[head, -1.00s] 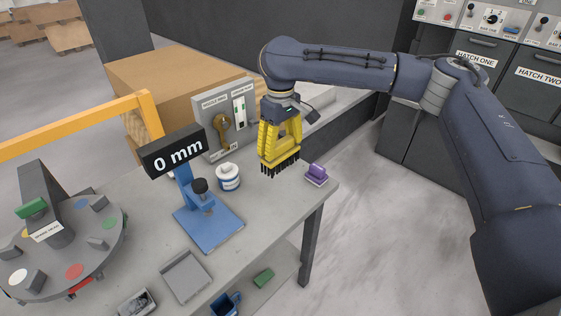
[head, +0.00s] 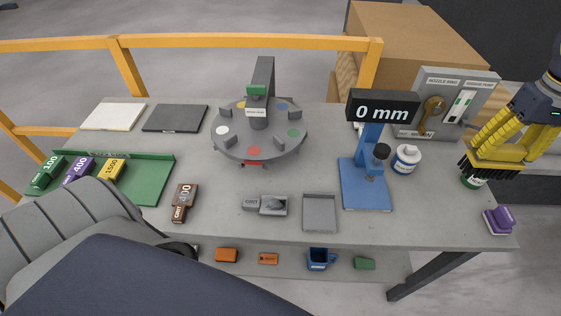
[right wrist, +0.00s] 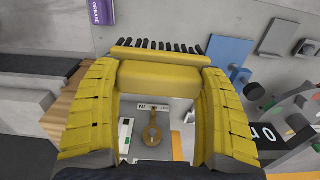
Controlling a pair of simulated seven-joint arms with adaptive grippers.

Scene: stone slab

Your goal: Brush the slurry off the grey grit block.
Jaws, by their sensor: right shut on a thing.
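The grey grit block (head: 252,203) lies flat near the table's front, its label facing up. A mottled pale patch of slurry (head: 273,205) covers its right part. My right gripper (head: 515,130), with yellow ribbed fingers, is shut on a yellow brush (head: 492,161) at the table's right end, well away from the block. The brush's black bristles point down, in front of a green-labelled can (head: 475,182). In the right wrist view the brush (right wrist: 160,75) sits between the fingers of that gripper (right wrist: 158,88).
A grey tray (head: 319,228) lies right of the block, then a blue gauge stand (head: 366,190), a white jar (head: 406,158) and a purple piece (head: 498,219). A brown grit block (head: 184,201) lies to the left. A round turntable (head: 258,150) stands behind.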

